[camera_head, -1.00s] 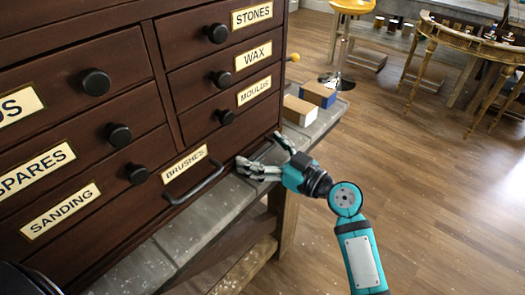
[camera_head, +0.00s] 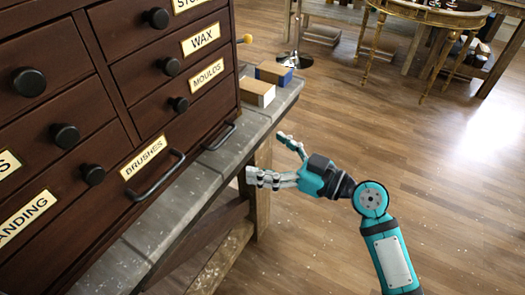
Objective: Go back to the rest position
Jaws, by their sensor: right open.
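My right gripper (camera_head: 276,160) is open and empty. Its fingers point left, toward the edge of the grey bench (camera_head: 190,203), and it appears just off that edge. The dark wooden drawer cabinet (camera_head: 110,120) stands on the bench to the left. Its wide bottom drawer carries a label reading BRUSHES (camera_head: 144,158) and a dark bar handle (camera_head: 157,179). The gripper is apart from this handle. My left gripper is not in view.
The wooden floor at right is open.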

